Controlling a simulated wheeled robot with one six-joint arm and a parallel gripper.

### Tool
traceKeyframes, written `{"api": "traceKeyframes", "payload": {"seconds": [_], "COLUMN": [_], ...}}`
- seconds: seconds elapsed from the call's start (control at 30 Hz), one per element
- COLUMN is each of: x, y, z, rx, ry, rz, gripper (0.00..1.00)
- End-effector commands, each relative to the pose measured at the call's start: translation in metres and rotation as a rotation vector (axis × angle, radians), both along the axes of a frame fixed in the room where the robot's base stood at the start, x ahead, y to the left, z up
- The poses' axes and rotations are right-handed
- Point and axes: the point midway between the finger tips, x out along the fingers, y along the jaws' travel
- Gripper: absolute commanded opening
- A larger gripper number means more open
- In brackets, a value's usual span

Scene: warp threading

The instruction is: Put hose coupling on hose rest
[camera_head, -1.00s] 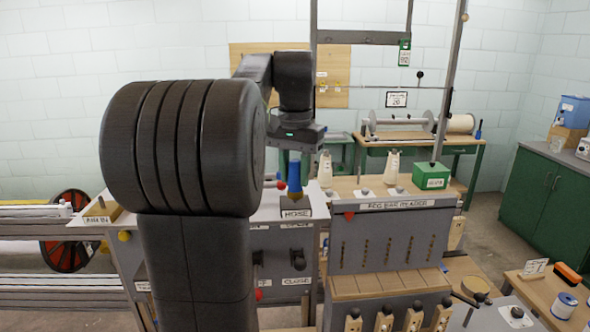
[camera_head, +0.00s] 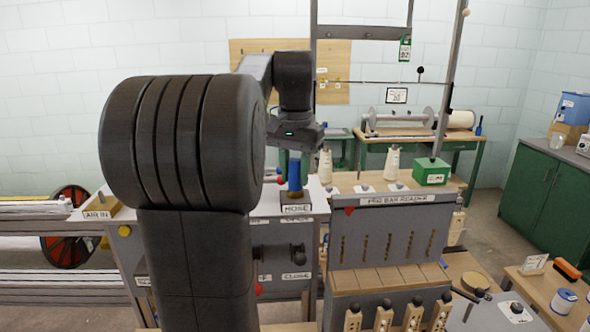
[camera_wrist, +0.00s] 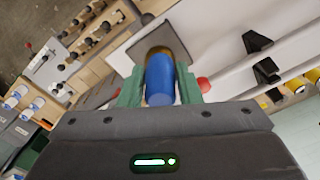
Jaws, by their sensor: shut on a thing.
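The blue hose coupling (camera_head: 294,174) is upright in the head view, directly over the small block labelled HOSE, the hose rest (camera_head: 296,208). Its lower end meets or overlaps the block's top in the picture; whether it is seated there I cannot tell. In the wrist view the coupling (camera_wrist: 160,82) shows a blue near part and a brass-coloured far end. My gripper (camera_wrist: 159,88) is shut on it, with one green finger on each side. In the head view my arm hides part of the bench, and the fingers are hard to make out.
The rest stands on a pale bench top (camera_head: 262,202) with knobs and a CLOSE label on its front. A grey slotted panel (camera_head: 390,240) is close on the right, with white cones (camera_head: 325,166) and a green box (camera_head: 431,171) behind it.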

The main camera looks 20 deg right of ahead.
Motion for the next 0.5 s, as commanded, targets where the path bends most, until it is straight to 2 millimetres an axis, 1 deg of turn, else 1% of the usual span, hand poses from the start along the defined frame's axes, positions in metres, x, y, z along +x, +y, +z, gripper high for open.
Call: {"api": "traceKeyframes", "payload": {"seconds": [0.17, 0.2, 0.27, 0.3, 0.33, 0.5], "x": [0.0001, 0.0001, 0.0001, 0.0001, 0.0001, 0.0001], "y": [-0.0001, -0.0001, -0.0001, -0.0001, -0.0001, -0.0001], "z": [-0.0007, -0.0006, -0.0006, -0.0006, -0.0007, -0.0007], "rx": [-0.001, -0.001, -0.001, -0.001, -0.001, 0.0], "ry": [-0.001, -0.001, -0.001, -0.001, -0.001, 0.0], "rz": [0.0, 0.0, 0.0, 0.0, 0.0, 0.0], "gripper": [0.15, 0.33, 0.45, 0.53, 0.56, 0.56]}}
